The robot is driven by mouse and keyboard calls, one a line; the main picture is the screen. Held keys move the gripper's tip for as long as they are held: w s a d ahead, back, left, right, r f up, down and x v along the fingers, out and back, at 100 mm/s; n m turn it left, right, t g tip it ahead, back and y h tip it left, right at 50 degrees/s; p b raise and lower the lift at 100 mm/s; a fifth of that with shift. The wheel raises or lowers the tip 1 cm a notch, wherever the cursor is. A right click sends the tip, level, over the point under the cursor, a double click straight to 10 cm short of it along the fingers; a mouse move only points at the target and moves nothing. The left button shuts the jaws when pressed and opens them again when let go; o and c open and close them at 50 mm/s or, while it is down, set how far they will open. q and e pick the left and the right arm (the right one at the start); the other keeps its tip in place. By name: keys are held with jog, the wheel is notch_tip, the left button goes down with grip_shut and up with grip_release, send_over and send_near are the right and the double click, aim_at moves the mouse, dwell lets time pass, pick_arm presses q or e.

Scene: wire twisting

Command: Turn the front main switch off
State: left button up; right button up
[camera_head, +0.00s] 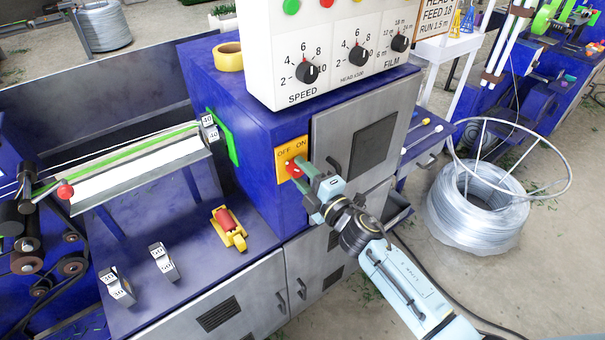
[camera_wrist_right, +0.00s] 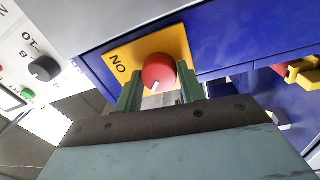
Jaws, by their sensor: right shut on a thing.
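The main switch is a red round knob (camera_wrist_right: 159,72) on a yellow plate (camera_head: 283,152) marked OFF and ON, on the front of the blue machine cabinet. The knob also shows in the head view (camera_head: 294,169), partly covered by my gripper. A white mark on the knob shows in the right wrist view, at its lower edge. My right gripper (camera_head: 303,172) is at the plate, its green fingers on both sides of the knob and shut on it. In the right wrist view, the right gripper (camera_wrist_right: 160,88) also has a finger on each side. My left gripper is not in view.
A white panel (camera_head: 330,30) with black dials overhangs the switch. A yellow tape roll (camera_head: 229,57) lies on the cabinet. A yellow and red tool (camera_head: 229,228) and metal blocks (camera_head: 162,262) sit on the blue bench. A wire coil (camera_head: 478,208) stands on the floor at right.

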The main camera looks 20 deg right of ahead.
jog(key=o, duration=1)
jog(key=b+v, duration=0.1)
jog(key=v, duration=1.2)
jog(key=shift+s+d+f, duration=0.1)
jog(key=shift+s, duration=0.1)
jog(key=shift+f, duration=0.1)
jog(key=s+d+f+m+g+h+b, duration=0.1)
jog(key=s+d+f+m+g+h, duration=0.15)
jog(key=f, duration=0.85)
jog(key=s+d+f+m+g+h+b, duration=0.15)
jog(key=s+f+m, duration=0.25)
jog(key=f, duration=0.7)
jog(key=s+d+f+m+g+h, duration=0.1)
jog(key=s+f+m+g, duration=0.25)
jog(key=f, duration=0.75)
jog(key=s+f+m+g, duration=0.2)
jog(key=s+f, duration=0.4)
jog(key=s, duration=0.3)
jog(key=s+f+m+g+h+b, duration=0.1)
jog(key=s+f+m+g, duration=0.2)
jog(key=s+f, duration=0.3)
jog(key=s+f+m+g+b, duration=0.1)
jog(key=s+f+m+g, duration=0.2)
jog(key=s+f, duration=0.4)
jog(key=shift+s+a+g, duration=0.15)
jog(key=shift+s+g, duration=0.4)
jog(key=shift+s, duration=2.5)
